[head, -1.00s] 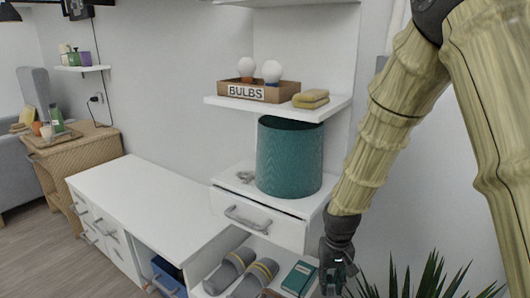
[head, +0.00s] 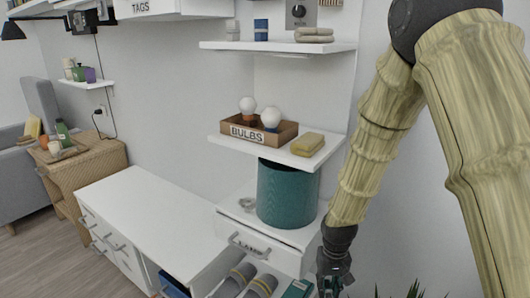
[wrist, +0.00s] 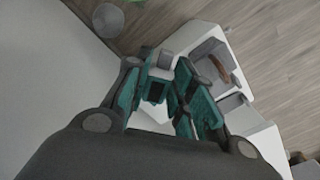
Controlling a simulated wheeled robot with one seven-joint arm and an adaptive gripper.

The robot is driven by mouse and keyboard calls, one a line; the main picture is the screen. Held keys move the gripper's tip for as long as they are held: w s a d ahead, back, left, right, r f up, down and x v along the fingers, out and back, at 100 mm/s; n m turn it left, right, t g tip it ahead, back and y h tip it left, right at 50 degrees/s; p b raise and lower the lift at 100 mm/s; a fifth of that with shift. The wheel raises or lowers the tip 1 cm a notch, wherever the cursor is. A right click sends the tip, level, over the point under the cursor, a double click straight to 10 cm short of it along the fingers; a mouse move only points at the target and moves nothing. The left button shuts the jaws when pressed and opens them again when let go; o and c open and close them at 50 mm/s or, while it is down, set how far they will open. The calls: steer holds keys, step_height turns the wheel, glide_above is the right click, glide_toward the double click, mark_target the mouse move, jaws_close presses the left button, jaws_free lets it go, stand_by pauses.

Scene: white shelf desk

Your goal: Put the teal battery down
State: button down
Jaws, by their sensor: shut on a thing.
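My gripper (head: 333,279) hangs low in the head view, in front of the right end of the white drawer unit. In the wrist view my gripper (wrist: 160,100) is shut on a small teal piece with a dark end, the teal battery (wrist: 157,83). The fingers hide part of it. In the head view the battery is too small and dark to make out clearly. The gripper appears clear of the furniture, but its exact height cannot be told.
A teal bin (head: 287,195) stands on the drawer unit (head: 238,214). Above it a shelf (head: 291,157) bears a BULBS box (head: 259,134) and a yellow sponge (head: 307,145). Slippers (head: 261,284) and a teal book (head: 297,290) lie below. The low white cabinet (head: 150,215) has a clear top.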

mark_target(329, 295)
step_height(329, 295, up, 13)
steer(key=s+p, duration=0.2)
steer(key=p, duration=1.7)
steer(key=shift+f, duration=0.2)
steer(key=shift+s, duration=0.1)
